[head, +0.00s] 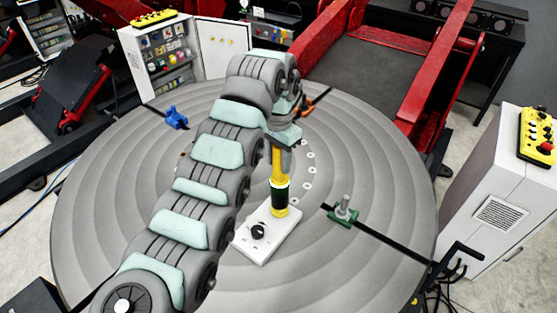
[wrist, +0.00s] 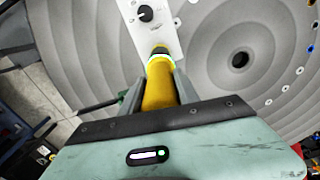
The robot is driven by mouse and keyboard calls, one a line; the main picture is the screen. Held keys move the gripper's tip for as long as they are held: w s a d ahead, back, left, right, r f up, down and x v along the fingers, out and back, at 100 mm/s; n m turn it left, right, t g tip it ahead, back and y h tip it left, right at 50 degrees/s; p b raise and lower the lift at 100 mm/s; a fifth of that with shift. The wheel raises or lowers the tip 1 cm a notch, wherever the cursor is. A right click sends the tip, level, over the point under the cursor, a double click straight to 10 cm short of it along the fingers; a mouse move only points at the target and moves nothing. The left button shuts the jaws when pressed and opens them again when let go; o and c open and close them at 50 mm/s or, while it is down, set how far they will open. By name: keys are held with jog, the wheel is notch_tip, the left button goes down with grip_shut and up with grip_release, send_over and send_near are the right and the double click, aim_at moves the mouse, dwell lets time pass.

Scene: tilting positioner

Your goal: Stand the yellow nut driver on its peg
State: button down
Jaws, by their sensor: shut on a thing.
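The yellow nut driver (head: 279,167) hangs roughly upright below my gripper (head: 283,143), with a dark band around its lower part and a yellow lower end. My gripper is shut on it; in the wrist view the yellow shaft (wrist: 160,88) sits between the two fingers of my gripper (wrist: 161,80). The driver's lower end is at the far end of a white plate (head: 254,248) with a black knob (head: 258,232). A peg under the driver is hidden, and I cannot tell whether the driver touches the plate. The plate also shows in the wrist view (wrist: 164,37).
The round grey table (head: 375,165) is mostly clear. A green clamp (head: 343,213) with an upright grey post stands to the right of the plate, and a blue clamp (head: 176,118) at the left back. Several white discs lie behind the plate. Red frame arms (head: 425,95) rise behind.

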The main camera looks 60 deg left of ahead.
aim_at(280, 177)
jog(key=shift+f, duration=0.1)
dwell(0.3)
jog(key=shift+f+b, duration=1.1)
jog(key=shift+f, duration=0.35)
jog(key=c, duration=0.8)
grip_release()
jog(key=o, duration=0.5)
jog(key=shift+r, duration=0.1)
